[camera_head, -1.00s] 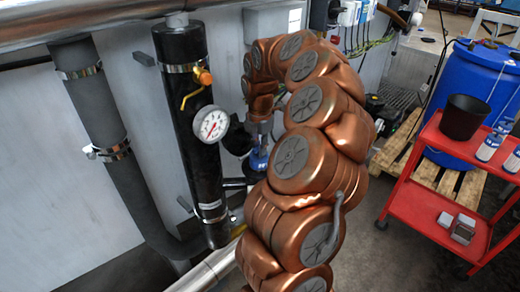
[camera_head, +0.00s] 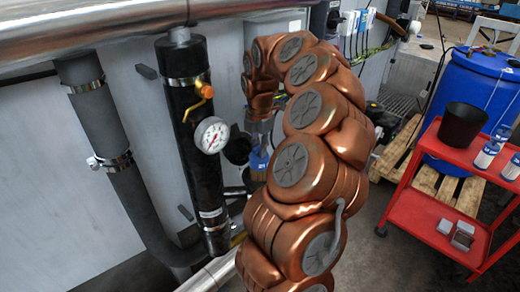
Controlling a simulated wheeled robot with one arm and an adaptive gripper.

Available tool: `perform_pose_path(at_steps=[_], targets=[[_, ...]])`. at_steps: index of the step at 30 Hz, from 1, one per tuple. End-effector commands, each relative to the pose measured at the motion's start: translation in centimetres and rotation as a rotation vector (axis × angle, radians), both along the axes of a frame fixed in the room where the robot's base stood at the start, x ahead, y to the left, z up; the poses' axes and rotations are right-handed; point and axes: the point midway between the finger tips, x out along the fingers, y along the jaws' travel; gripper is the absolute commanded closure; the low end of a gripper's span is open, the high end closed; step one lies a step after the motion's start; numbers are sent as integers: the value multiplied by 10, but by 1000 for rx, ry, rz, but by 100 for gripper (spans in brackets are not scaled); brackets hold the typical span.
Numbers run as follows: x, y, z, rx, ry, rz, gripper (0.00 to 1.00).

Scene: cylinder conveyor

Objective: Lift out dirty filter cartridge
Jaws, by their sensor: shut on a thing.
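My copper-coloured arm arches down, and my gripper (camera_head: 262,136) at its end is partly hidden behind the arm links. It is shut on the dirty filter cartridge (camera_head: 258,161), whose blue end with white marking shows just below it. A brownish part shows under the blue end. A dark round opening or cap (camera_head: 238,150) lies just left of the cartridge, and dark housing parts lie below it. I cannot tell whether the cartridge's lower end is clear of its housing.
A black vertical cylinder (camera_head: 190,108) with a pressure gauge (camera_head: 212,135) and an orange-handled valve (camera_head: 205,91) stands close left. A red cart (camera_head: 420,215) at right holds a black bucket (camera_head: 462,124) and blue-and-white cartridges (camera_head: 487,156). A blue barrel (camera_head: 476,82) stands behind.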

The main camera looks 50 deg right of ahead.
Motion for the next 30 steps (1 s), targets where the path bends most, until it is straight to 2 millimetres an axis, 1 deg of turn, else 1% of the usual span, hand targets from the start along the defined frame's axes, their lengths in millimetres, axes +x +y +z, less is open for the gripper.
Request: perform_pose_path(at_steps=[3, 30], targets=[[0, 0, 6, -1, -1, 0, 100], [1, -1, 43, -2, -3, -2, 100]])
